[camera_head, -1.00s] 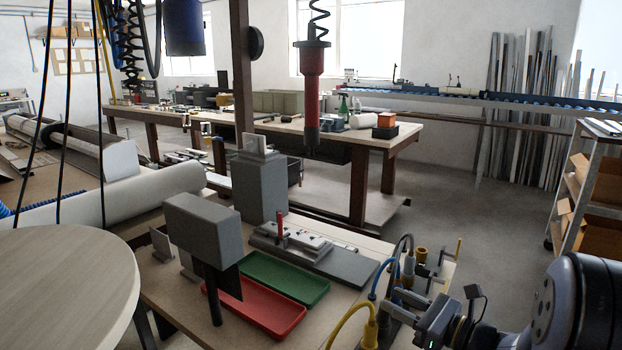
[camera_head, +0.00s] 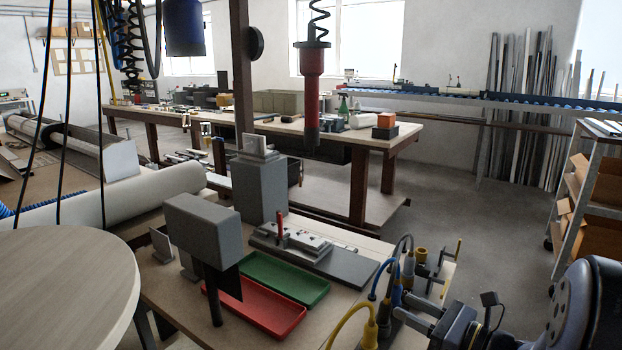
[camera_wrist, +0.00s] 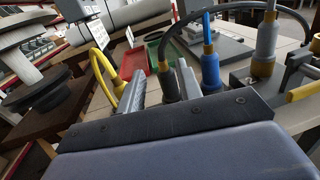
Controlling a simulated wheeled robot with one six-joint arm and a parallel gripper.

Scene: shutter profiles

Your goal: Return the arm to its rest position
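My gripper (camera_head: 408,310) is at the lower right in the head view, beside the yellow and blue cable connectors. In the wrist view its two grey fingers (camera_wrist: 160,86) stand apart with nothing held between them. A dark connector (camera_wrist: 171,78) shows beyond the gap. My arm enters from the lower right corner of the head view, and part of it is cut off by the picture edge.
Yellow (camera_head: 370,328) and blue (camera_head: 396,290) connectors stand close to my fingers. A red tray (camera_head: 262,312) and a green tray (camera_head: 288,279) lie on the bench, with a grey fixture (camera_head: 318,255) behind. A shelf rack (camera_head: 598,190) stands right; floor between is clear.

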